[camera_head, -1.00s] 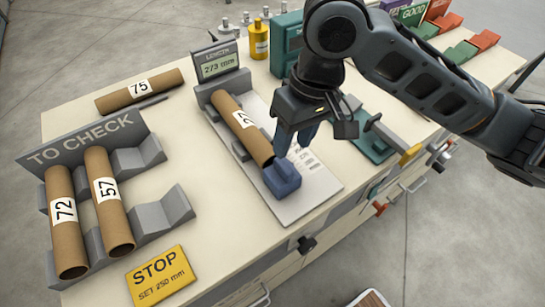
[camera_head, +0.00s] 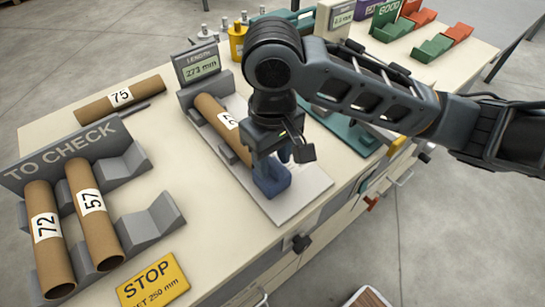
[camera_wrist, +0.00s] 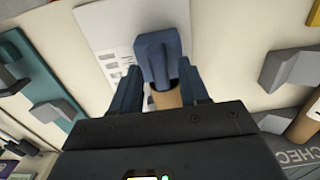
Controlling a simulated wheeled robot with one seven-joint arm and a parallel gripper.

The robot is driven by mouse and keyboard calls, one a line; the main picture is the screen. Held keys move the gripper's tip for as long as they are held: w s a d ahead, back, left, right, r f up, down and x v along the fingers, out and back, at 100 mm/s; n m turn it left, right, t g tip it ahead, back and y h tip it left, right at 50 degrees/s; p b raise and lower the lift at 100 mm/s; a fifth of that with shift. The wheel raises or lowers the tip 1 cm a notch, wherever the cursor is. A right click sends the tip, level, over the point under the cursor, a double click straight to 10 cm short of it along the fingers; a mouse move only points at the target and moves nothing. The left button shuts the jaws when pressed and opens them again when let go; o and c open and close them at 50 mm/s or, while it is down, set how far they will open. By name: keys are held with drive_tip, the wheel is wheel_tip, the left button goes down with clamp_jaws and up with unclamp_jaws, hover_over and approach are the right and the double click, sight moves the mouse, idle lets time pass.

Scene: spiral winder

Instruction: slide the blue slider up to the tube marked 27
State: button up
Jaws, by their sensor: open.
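The blue slider (camera_head: 271,178) sits on the light plate of the length gauge, at the near end of a brown tube (camera_head: 210,110) whose label is partly hidden by my gripper. I cannot tell whether slider and tube touch. My gripper (camera_head: 284,157) points down over the slider and hides part of it and of the tube's end. In the wrist view the gripper (camera_wrist: 158,86) is open, its fingers on either side of the slider (camera_wrist: 157,50) with gaps. The tube's end (camera_wrist: 166,98) shows between the fingers. The gauge display (camera_head: 201,68) reads 273 mm.
A yellow STOP sign (camera_head: 152,281) reads SET 250 mm. Bottles (camera_head: 237,42) and a GOOD rack (camera_head: 384,18) stand at the back.

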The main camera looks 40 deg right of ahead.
drive_tip(key=shift+c, duration=0.2)
clamp_jaws()
idle(0.3)
drive_tip(key=p, duration=0.1)
drive_tip(key=w+p, duration=0.1)
drive_tip(key=p, duration=0.1)
drive_tip(key=shift+w+r, duration=0.2)
drive_tip(key=shift+r, duration=0.15)
drive_tip(key=shift+w+f+p, duration=0.1)
drive_tip(key=shift+w+p, duration=0.35)
drive_tip(key=shift+p, duration=0.4)
drive_tip(key=shift+w+f, duration=0.15)
drive_tip(key=shift+f, duration=0.05)
drive_tip(key=shift+o, duration=0.2)
unclamp_jaws()
